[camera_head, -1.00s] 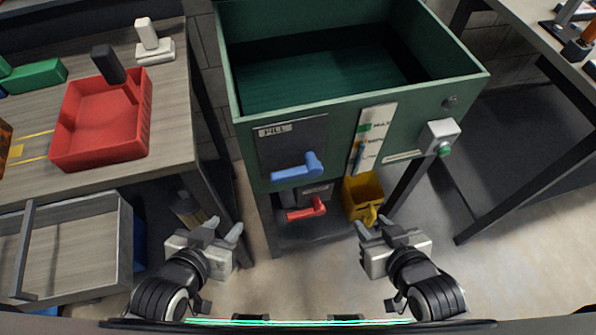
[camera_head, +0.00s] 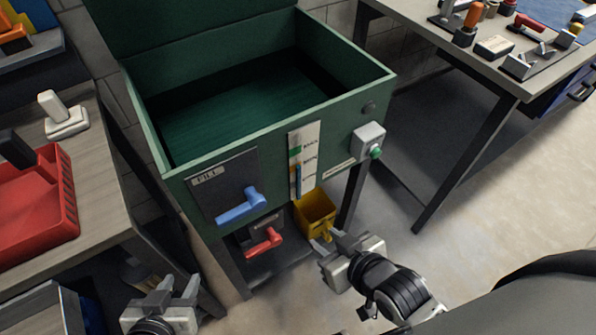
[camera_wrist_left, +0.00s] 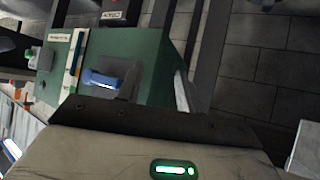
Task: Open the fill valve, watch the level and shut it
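The green tank (camera_head: 245,150) stands ahead with its top open. On its front is the FILL plate (camera_head: 213,172) with a blue lever handle (camera_head: 238,208), which points left and slightly down from its pivot. The level gauge (camera_head: 304,150) has green and orange marks, with a short blue column in its lower part. The handle (camera_wrist_left: 103,78) and gauge (camera_wrist_left: 76,55) also show in the left wrist view. My left gripper (camera_head: 172,287) is open and empty, low and left of the handle. My right gripper (camera_head: 328,245) is open, in front of the yellow bucket (camera_head: 315,212); contact is unclear.
A red handle (camera_head: 263,241) sits below the blue one. A grey box with a green button (camera_head: 376,153) is at the tank's right. A bench with a red tray (camera_head: 50,215) is at left, and a table with tools (camera_head: 500,75) at right. Floor is clear at right.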

